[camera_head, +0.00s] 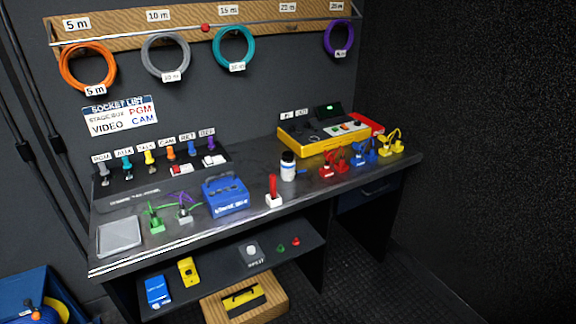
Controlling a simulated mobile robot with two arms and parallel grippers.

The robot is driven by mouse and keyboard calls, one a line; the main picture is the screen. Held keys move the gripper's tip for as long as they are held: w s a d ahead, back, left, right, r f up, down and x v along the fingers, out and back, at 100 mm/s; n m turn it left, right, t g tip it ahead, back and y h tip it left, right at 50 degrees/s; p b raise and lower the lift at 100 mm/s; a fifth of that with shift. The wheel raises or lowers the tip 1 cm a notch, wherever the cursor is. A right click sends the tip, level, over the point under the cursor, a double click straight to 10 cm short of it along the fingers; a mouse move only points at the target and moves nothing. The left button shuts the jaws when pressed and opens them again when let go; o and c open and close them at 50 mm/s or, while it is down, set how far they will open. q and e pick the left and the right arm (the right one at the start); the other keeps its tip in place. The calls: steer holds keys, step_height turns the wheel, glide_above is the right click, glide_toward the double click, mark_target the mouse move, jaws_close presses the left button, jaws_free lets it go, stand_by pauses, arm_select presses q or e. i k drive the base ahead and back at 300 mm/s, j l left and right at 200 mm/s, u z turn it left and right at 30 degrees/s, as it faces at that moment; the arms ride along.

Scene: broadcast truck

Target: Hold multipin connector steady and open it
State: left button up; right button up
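Neither of my grippers is in view. I cannot tell for certain which thing is the multipin connector; no readable label names it. A blue box (225,196) with pale lettering and a handle stands on the dark bench (255,219). To its left are a green connector piece (155,225) and a grey one with a purple cable (185,214). Right of the white jar are red connector pieces (327,170), blue ones (363,155) and yellow ones (391,146). They are too small to tell whether any is open.
A grey flat case (120,236) lies at the bench's left end. A red-handled tool (273,190) and a white jar (288,166) stand mid-bench. A yellow console (322,139) is at the back. Coloured cable coils (234,47) hang above. The floor at right is clear.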

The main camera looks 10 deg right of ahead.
mark_target(288, 172)
steer(key=i+l+u, duration=0.1)
steer(key=u, duration=0.25)
steer(key=l+u, duration=0.35)
steer(key=i+l+u, duration=0.1)
steer(key=l+u, duration=0.25)
